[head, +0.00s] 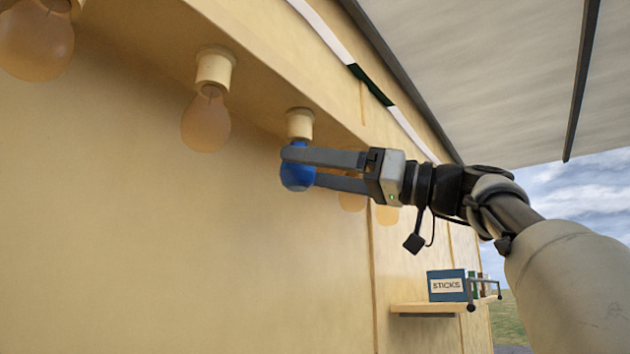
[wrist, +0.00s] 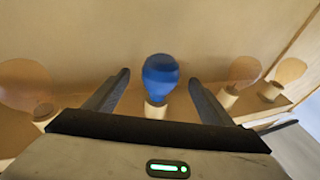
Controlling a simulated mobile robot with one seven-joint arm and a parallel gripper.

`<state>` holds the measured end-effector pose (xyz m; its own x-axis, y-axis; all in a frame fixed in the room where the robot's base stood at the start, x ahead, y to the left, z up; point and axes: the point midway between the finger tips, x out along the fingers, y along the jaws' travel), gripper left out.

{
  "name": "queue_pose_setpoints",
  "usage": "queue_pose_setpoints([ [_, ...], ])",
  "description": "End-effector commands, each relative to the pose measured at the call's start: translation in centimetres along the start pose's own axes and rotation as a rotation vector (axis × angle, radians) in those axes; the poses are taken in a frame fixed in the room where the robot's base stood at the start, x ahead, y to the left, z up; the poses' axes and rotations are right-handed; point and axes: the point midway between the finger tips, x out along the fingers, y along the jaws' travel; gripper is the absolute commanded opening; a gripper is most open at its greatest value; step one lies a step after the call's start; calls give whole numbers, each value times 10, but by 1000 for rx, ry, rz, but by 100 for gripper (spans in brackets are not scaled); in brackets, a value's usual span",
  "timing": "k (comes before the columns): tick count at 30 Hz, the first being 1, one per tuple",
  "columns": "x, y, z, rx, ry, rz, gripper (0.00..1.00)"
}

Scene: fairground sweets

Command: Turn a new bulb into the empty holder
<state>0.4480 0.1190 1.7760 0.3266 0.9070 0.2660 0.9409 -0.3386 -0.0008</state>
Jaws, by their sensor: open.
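A blue bulb (head: 297,178) hangs with its neck up in the cream holder (head: 299,124) under the beam. In the wrist view the blue bulb (wrist: 160,78) meets its holder (wrist: 155,110) with no gap that I can make out. My gripper (head: 299,168) reaches in from the right at the bulb's height, with one finger in front of the glass in the head view. In the wrist view my gripper (wrist: 158,88) is open, and the bulb stands between the fingers with a gap on each side. How deep the bulb sits in the holder is hidden.
Amber bulbs hang in holders along the beam, one (head: 206,122) to the left and others behind my gripper. A shelf (head: 425,307) on the wall below carries a blue box marked STICKS (head: 446,286).

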Motion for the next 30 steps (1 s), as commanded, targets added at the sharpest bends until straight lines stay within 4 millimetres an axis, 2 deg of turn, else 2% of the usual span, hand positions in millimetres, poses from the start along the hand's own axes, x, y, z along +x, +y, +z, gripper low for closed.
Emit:
queue_pose_setpoints([
  [16, 2, -11, 4, -86, 4, 294, 76],
  [30, 7, -20, -3, -188, 1, 690, 76],
])
